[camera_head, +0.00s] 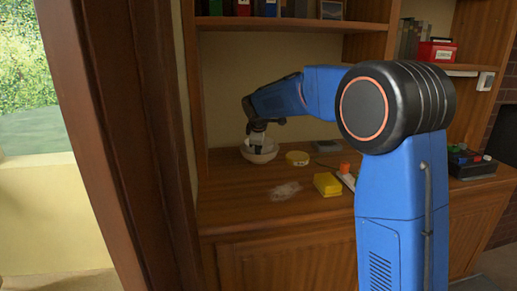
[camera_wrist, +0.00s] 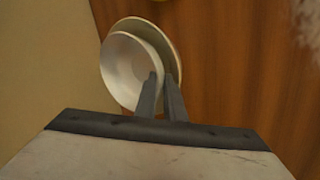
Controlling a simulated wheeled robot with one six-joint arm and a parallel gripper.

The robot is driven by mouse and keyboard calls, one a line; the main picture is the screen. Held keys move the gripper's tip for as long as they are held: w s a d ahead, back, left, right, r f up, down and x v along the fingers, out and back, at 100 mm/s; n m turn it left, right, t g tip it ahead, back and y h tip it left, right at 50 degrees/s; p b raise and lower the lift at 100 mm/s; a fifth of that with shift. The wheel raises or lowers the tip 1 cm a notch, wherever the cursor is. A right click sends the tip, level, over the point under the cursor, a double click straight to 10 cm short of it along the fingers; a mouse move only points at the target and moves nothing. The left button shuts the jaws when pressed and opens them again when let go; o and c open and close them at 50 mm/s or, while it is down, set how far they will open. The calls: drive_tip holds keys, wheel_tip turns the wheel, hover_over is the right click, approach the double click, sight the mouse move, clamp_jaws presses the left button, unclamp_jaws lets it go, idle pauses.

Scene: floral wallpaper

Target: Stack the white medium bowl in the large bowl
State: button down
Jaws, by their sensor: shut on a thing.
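The white medium bowl (camera_wrist: 124,66) shows in the wrist view, overlapping a larger off-white bowl (camera_wrist: 158,32) whose rim sticks out above and to the right of it. My gripper (camera_wrist: 160,80) is shut on the medium bowl's near right rim, with one finger inside the bowl and one outside. The medium bowl seems to be within or just over the large one; I cannot tell whether they touch. In the head view the large bowl (camera_head: 260,158) stands on the wooden counter at the back left, with my gripper (camera_head: 258,146) reaching down into it.
A yellow block (camera_head: 327,184), an orange-topped item (camera_head: 345,169) and a clear crumpled thing (camera_head: 286,190) lie nearer. Shelves rise behind, and a wooden post (camera_head: 130,130) stands at the left.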

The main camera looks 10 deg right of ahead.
drive_tip(key=c, duration=2.1)
unclamp_jaws()
drive_tip(key=shift+r, duration=0.25)
drive_tip(key=v, duration=1.2)
drive_tip(key=shift+s+r, duration=0.1)
drive_tip(key=shift+r, duration=0.2)
